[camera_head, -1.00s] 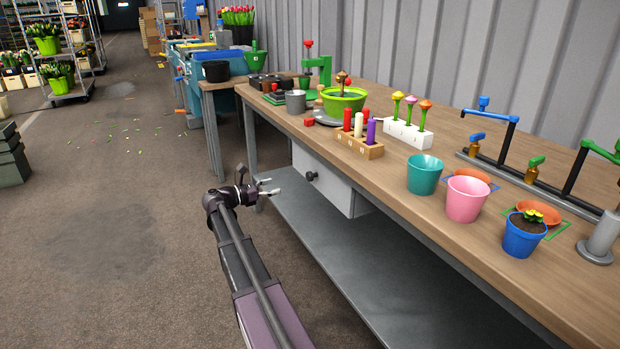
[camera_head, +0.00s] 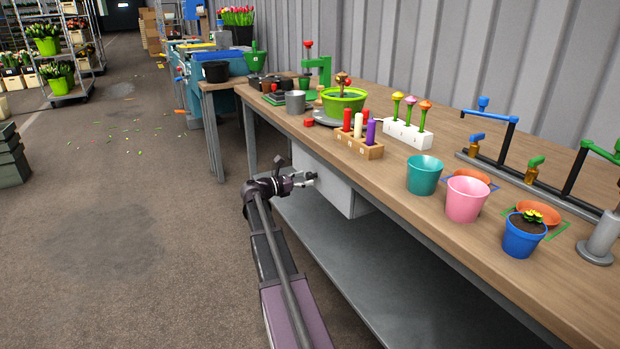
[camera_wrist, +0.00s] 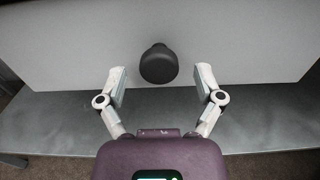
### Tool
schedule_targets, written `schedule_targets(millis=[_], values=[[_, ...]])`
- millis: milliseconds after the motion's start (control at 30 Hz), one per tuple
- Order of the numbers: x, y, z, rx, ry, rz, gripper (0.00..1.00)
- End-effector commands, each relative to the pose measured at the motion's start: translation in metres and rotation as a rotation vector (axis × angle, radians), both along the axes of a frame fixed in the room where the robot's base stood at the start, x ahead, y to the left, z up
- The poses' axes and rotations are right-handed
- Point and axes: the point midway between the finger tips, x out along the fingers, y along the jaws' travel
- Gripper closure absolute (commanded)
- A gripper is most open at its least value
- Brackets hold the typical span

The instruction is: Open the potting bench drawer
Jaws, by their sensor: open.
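The potting bench drawer (camera_head: 333,184) is a light grey box under the bench top, and it looks shut. Its round dark knob (camera_wrist: 158,64) shows in the wrist view at the middle of the drawer front (camera_wrist: 240,50). My gripper (camera_head: 308,180) is at the drawer front in the head view, where it hides most of the knob. In the wrist view my gripper (camera_wrist: 160,85) is open, with one finger on each side of the knob. Gaps show between the knob and both fingers, and the fingertips reach about level with its lower part.
The wooden bench top (camera_head: 470,235) is above the drawer, with a teal pot (camera_head: 424,176), a pink pot (camera_head: 466,201) and a blue pot (camera_head: 524,238) near its front edge. A grey lower shelf (camera_head: 350,265) runs beneath.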

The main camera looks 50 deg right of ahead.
Motion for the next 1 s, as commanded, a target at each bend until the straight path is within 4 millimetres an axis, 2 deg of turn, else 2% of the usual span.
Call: schedule_targets(millis=[200,567,667,867,1000], values=[[-0.005,-0.015,0.000,0.000,0.000,0.000,0.15],[-0.005,-0.017,0.000,0.000,0.000,0.001,0.15],[-0.005,-0.017,0.000,0.000,0.000,0.001,0.38],[-0.005,-0.017,0.000,0.000,0.000,0.000,0.98],[-0.006,-0.020,0.000,0.000,0.000,-0.001,1.00]])
